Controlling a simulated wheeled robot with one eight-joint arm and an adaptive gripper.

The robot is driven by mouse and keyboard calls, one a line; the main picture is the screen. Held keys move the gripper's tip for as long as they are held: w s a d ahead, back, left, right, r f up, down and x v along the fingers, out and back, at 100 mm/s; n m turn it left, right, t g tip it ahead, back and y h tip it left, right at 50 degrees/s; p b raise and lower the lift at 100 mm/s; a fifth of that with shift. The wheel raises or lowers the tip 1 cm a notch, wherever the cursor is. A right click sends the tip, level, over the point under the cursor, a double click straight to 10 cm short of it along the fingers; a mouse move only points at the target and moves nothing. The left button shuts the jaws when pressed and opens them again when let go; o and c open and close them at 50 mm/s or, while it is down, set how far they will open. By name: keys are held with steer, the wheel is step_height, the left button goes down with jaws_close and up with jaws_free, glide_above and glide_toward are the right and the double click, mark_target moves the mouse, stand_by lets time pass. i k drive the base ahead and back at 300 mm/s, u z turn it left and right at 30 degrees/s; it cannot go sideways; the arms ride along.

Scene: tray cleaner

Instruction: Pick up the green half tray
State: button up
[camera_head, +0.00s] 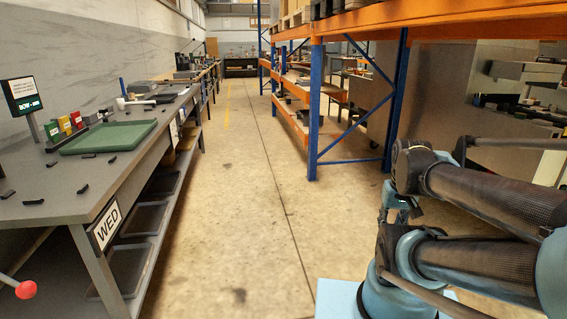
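A green half tray (108,138) lies flat on the grey workbench (62,180) at the left, towards the bench's aisle side. It looks shallow and empty, and nothing covers it. My arm, with dark carbon tubes and light blue joints, is folded at the right side of the picture, across the aisle from the tray. My gripper cannot be made out, and nothing of mine touches the tray.
Small black pieces lie on the bench in front of the tray. Coloured boxes (65,126) and a sign (22,96) stand behind it. A shelf with dark trays (128,268) is below. An orange and blue rack (314,110) stands right. The concrete aisle (245,190) is clear.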

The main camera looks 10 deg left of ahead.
mark_target(122, 136)
steer(key=u, duration=0.05)
steer(key=i, duration=1.15)
steer(key=u, duration=0.6)
steer(key=i, duration=1.05)
steer(key=u, duration=0.95)
steer(key=i, duration=0.7)
steer(key=u, duration=0.4)
